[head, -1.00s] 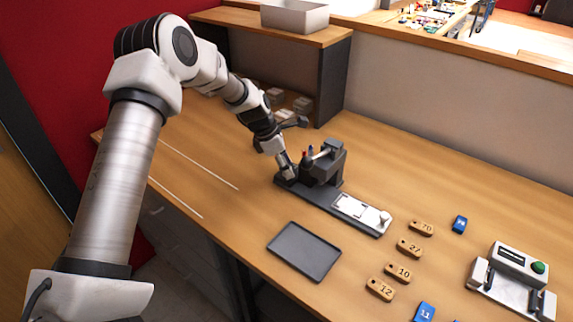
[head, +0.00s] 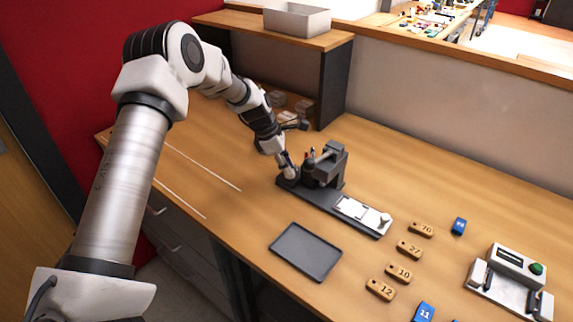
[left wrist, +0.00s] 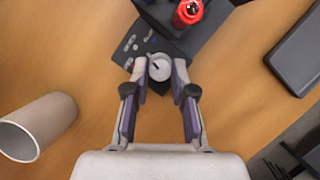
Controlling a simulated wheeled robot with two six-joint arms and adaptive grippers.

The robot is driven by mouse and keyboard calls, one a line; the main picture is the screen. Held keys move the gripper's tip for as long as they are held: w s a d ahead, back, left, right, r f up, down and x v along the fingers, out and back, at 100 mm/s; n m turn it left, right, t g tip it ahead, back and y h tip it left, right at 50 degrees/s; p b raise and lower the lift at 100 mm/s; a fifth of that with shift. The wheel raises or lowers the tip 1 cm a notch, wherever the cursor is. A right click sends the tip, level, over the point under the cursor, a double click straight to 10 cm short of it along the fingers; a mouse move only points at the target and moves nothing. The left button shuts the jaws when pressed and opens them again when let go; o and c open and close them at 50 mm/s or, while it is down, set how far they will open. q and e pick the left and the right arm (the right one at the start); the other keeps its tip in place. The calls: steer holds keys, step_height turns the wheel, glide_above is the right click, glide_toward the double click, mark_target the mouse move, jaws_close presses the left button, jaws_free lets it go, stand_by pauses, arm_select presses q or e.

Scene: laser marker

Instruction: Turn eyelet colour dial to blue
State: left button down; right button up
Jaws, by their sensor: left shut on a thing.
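The marking machine (head: 328,168) is a dark grey unit on a long base on the bench. The eyelet colour dial (left wrist: 159,67) is a small round pale knob with a dark pointer line, on the machine's dark panel in the left wrist view. A red mark (left wrist: 130,63) shows on the panel left of the dial; the other marks are too small to read. My left gripper (left wrist: 159,72) is shut on the dial, one fingertip on each side of it. In the head view my left gripper (head: 287,172) reaches down to the machine's left end and hides the dial.
A dark tray (head: 306,252) lies in front of the machine. A white device with a green button (head: 511,279) stands at the right. A pale cup (left wrist: 38,127) is left of the gripper.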

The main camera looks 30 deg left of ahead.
arm_select(q)
steer(key=m, duration=0.1)
steer(key=m+g, duration=0.1)
steer(key=m+p, duration=0.1)
steer(key=m, duration=0.1)
steer(key=shift+f+g+h, duration=0.25)
steer(key=shift+g+h, duration=0.05)
steer(key=shift+d+m+g, duration=0.1)
steer(key=shift+m+g, duration=0.5)
steer(key=shift+m, duration=1)
steer(key=shift+w, duration=0.1)
steer(key=c, duration=1)
jaws_free()
steer(key=shift+o, duration=0.2)
steer(key=shift+w, duration=0.1)
